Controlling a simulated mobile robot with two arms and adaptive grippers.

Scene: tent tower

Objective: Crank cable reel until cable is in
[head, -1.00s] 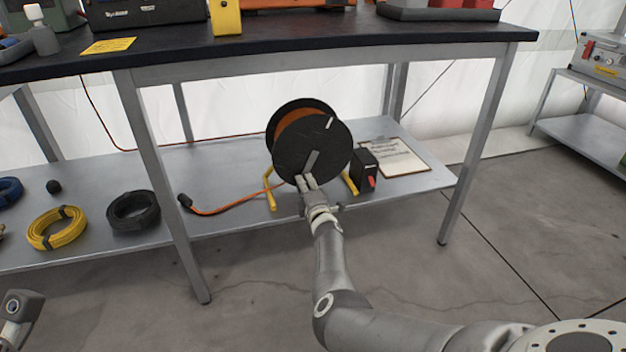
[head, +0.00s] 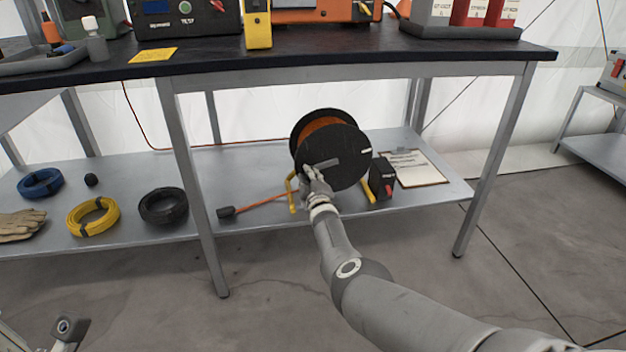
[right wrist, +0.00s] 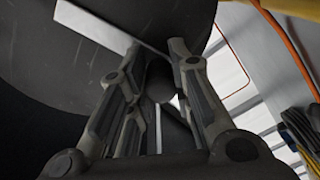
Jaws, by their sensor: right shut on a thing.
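The cable reel (head: 346,172) stands on the lower shelf on a yellow frame (head: 368,192), its black disc facing me and orange cable (head: 322,127) wound behind it. A grey crank arm (head: 325,163) points left and slightly down from the disc's middle. My right gripper (head: 314,178) is shut on the crank handle at the disc's lower left; its fingers also show around the dark handle in the right wrist view (right wrist: 158,75). Loose orange cable (head: 262,203) runs left along the shelf to a black plug (head: 227,212). A part of my left arm shows at the bottom left; its jaws cannot be made out.
A black box with a red part (head: 382,180) and a clipboard (head: 415,168) lie right of the reel. A table leg (head: 195,190) stands left of the plug. Black (head: 163,206) and yellow (head: 93,217) coils lie further left. The worktop (head: 300,68) overhangs the shelf.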

